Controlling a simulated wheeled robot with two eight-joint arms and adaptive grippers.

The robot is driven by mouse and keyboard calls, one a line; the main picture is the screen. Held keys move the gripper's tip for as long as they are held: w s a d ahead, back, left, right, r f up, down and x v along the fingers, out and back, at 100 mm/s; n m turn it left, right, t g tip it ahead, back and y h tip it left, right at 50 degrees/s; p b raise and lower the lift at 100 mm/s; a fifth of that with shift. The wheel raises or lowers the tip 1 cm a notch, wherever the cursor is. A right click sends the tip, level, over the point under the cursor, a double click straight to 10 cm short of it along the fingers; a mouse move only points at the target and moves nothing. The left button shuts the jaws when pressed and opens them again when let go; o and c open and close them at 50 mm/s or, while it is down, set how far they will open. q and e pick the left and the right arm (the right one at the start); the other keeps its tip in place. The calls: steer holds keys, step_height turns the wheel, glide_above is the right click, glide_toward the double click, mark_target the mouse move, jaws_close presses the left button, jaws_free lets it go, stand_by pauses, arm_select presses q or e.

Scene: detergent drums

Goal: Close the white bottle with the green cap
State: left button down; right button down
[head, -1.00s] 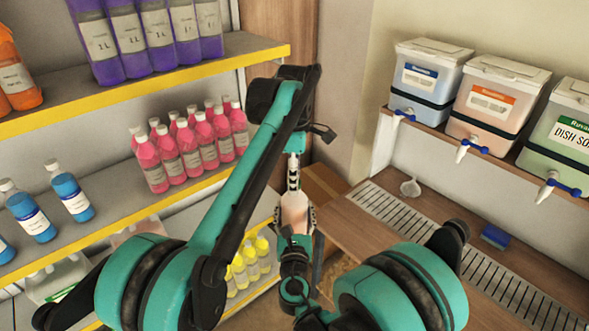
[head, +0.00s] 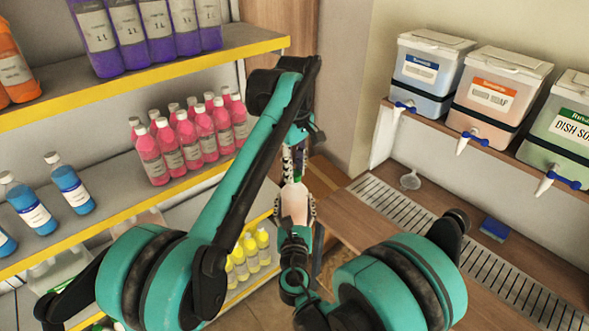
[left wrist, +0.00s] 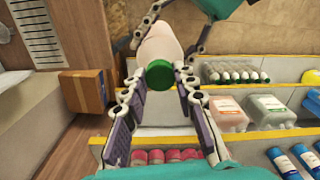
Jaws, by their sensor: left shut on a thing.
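The white bottle, pinkish in this light, (head: 294,204) is held up by my right gripper (head: 295,215), whose fingers lie on both sides of its body. The bottle also shows in the left wrist view (left wrist: 157,46). The green cap (left wrist: 159,75) is at the bottle's end nearest that camera, in line with the bottle. My left gripper (left wrist: 160,80) is shut on the cap from both sides. I cannot tell how tightly the cap sits on the bottle.
Shelves at left hold pink bottles (head: 190,138), blue bottles (head: 70,188), purple bottles (head: 150,30) and yellow bottles (head: 250,255). At right, a wooden counter (head: 420,225) has a drain grate (head: 410,215). Drums with taps (head: 500,95) stand above it. A cardboard box (left wrist: 83,90) is nearby.

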arm_select(q)
steer(key=m, duration=0.7)
steer(key=shift+w+m, duration=0.1)
steer(key=shift+m, duration=0.2)
steer(key=m, duration=0.4)
steer(key=shift+m, duration=0.3)
steer(key=m, duration=0.4)
steer(key=shift+f+m, duration=0.1)
steer(key=shift+m, duration=0.3)
steer(key=m, duration=0.4)
steer(key=shift+m, duration=0.4)
steer(key=c, duration=1.1)
jaws_free()
steer(key=shift+r, duration=3.75)
steer(key=shift+a, duration=0.1)
